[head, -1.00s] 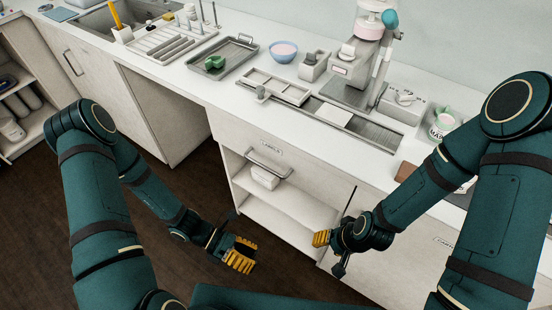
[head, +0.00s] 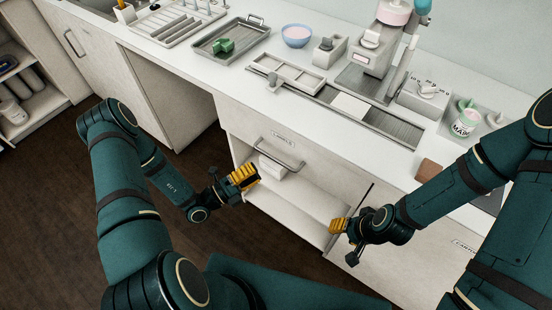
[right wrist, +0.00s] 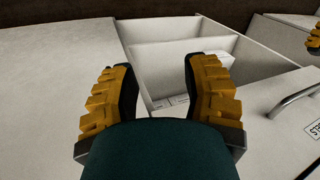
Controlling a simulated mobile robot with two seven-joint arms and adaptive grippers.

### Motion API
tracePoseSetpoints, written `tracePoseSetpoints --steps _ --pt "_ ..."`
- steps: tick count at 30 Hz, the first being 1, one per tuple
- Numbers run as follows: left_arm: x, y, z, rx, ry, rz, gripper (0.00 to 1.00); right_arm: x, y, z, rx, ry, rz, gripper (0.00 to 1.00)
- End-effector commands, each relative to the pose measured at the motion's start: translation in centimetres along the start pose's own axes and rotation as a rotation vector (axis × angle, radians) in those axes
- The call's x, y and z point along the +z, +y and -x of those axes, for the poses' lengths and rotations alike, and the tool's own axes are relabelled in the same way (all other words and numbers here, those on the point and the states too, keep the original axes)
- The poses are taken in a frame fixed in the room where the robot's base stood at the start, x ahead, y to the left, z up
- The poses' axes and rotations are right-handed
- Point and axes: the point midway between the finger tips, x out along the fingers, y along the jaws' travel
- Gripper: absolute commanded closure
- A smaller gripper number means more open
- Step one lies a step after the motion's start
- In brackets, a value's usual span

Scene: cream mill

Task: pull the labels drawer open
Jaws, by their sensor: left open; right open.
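The labels drawer (head: 315,165) is a pale front under the counter, and it looks shut. Its grey bar handle (head: 279,153) sits below a small printed label (head: 282,134). A handle (right wrist: 291,101) also shows at the right of the right wrist view. My left gripper (head: 243,177) has yellow fingers and is open, just left of and below the handle, apart from it. My right gripper (head: 338,226) is open and empty, low in front of the cabinet, right of the open shelves. Its yellow fingers (right wrist: 158,95) frame the right wrist view.
Open shelves (head: 300,200) with a white box (head: 272,167) lie under the drawer. Dark floor lies at the left.

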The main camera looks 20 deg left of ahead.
Motion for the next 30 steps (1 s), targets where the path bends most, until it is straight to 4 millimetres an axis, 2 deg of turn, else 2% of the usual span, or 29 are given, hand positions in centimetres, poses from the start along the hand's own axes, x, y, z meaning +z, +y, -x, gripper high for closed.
tracePoseSetpoints --steps 1,6,12,18,26,27,30 --pt "-0.1 0.0 -1.2 -0.002 0.004 -0.001 0.59 0.0 0.1 -0.1 0.000 0.001 0.000 0.53" --pt "-0.1 0.0 -4.4 -0.002 0.005 -0.002 0.59 -0.1 0.1 -0.4 0.000 0.002 0.000 0.53" --pt "-0.1 0.0 -7.0 0.000 0.004 -0.002 0.59 -0.1 0.2 -0.6 0.000 0.003 0.001 0.53" --pt "-0.1 0.0 -8.1 0.000 0.003 -0.002 0.59 -0.1 0.2 -0.6 0.000 0.004 0.001 0.53" --pt "0.0 0.0 -8.1 0.000 0.002 -0.002 0.59 -0.1 0.2 -0.6 0.000 0.004 0.001 0.53" --pt "0.0 0.0 -8.1 0.000 0.002 -0.002 0.67 -0.1 0.2 -0.6 0.000 0.004 0.001 0.53" --pt "0.0 0.0 -8.1 0.000 0.002 -0.002 1.00 -0.1 0.2 -0.6 0.000 0.004 0.001 0.53"
